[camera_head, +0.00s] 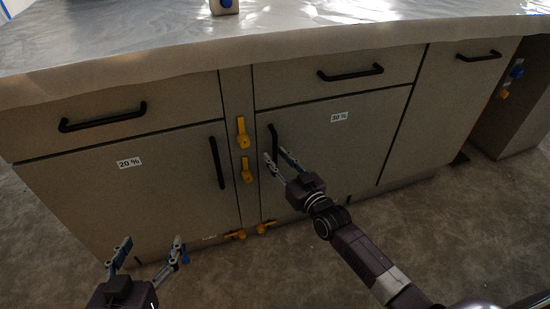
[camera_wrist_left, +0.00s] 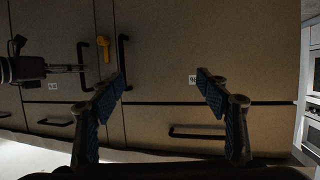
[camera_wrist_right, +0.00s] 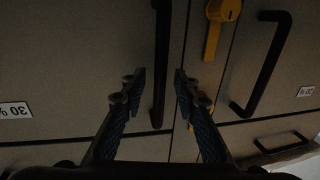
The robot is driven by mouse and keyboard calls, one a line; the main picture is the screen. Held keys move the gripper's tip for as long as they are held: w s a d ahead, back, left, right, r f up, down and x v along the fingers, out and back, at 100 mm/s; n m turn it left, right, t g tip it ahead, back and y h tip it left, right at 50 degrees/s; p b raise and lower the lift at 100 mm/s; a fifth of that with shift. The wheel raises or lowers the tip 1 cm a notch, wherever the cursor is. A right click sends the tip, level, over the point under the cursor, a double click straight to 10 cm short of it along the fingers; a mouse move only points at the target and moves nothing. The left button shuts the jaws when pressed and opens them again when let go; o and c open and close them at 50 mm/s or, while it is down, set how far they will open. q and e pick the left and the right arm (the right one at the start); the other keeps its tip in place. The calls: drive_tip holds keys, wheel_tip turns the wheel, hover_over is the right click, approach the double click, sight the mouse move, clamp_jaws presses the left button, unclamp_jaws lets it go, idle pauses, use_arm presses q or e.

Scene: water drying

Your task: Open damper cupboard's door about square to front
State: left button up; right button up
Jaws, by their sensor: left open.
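Two cupboard doors show in the head view, both closed. The left door (camera_head: 75,205) has a 20 % label (camera_head: 129,162) and a black upright handle (camera_head: 216,163). The right door (camera_head: 350,150) has a 30 % label (camera_head: 339,117), the higher figure, and a black upright handle (camera_head: 273,137). My right gripper (camera_head: 279,156) is open at the 30 % door's handle. In the right wrist view this handle (camera_wrist_right: 161,60) lies between the spread fingers; contact cannot be told. My left gripper (camera_head: 151,242) is open and empty, low in front of the 20 % door.
Yellow latches (camera_head: 242,132) sit on the strip between the doors, with more near the floor (camera_head: 236,234). Drawers with black handles (camera_head: 350,73) are above the doors. The countertop (camera_head: 150,45) overhangs them. The floor (camera_head: 440,225) in front is clear apart from my arms.

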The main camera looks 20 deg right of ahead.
use_arm(q)
drive_tip(key=shift+w+d+r+t, duration=0.15)
drive_tip(key=shift+w+r+t, duration=0.15)
drive_tip(key=shift+r, duration=0.3)
drive_tip(key=shift+w+d+r+t, duration=0.2)
drive_tip(key=shift+r+t, duration=0.1)
drive_tip(key=shift+r, duration=0.3)
use_arm(e)
drive_tip(key=shift+w+a, duration=0.15)
drive_tip(key=shift+w, duration=0.55)
drive_tip(key=shift+c, duration=0.6)
clamp_jaws()
use_arm(q)
drive_tip(key=shift+a, duration=0.1)
